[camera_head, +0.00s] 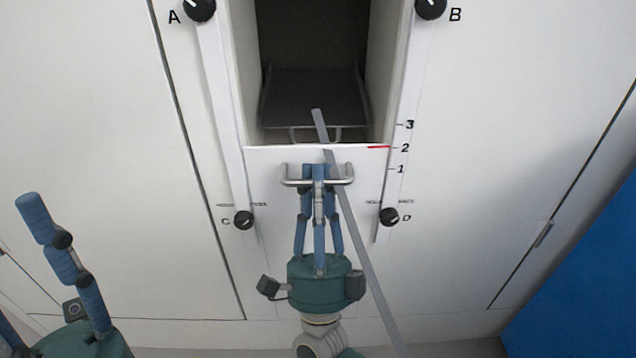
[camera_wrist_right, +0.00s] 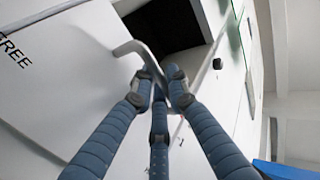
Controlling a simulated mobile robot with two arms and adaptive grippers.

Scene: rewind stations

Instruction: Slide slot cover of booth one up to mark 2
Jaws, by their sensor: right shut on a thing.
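The white slot cover (camera_head: 265,185) closes the lower part of the dark slot (camera_head: 313,40). A red line (camera_head: 379,147) on its top edge is level with mark 2 (camera_head: 405,148), between marks 1 (camera_head: 400,169) and 3 (camera_head: 410,125). A metal bar handle (camera_head: 345,180) is on the cover. My right gripper (camera_head: 318,172) is shut on the handle. In the right wrist view its fingers (camera_wrist_right: 160,85) close around the bent handle (camera_wrist_right: 135,47). My left gripper (camera_head: 55,245) is at the lower left, apart from the cover; its jaw state is unclear.
Black knobs A (camera_head: 199,9), B (camera_head: 431,8), C (camera_head: 243,220) and D (camera_head: 389,217) surround the slot. A wire rack (camera_head: 315,97) sits inside it. A thin grey strip (camera_head: 360,245) crosses in front of the cover. A blue panel (camera_head: 585,290) stands at the right.

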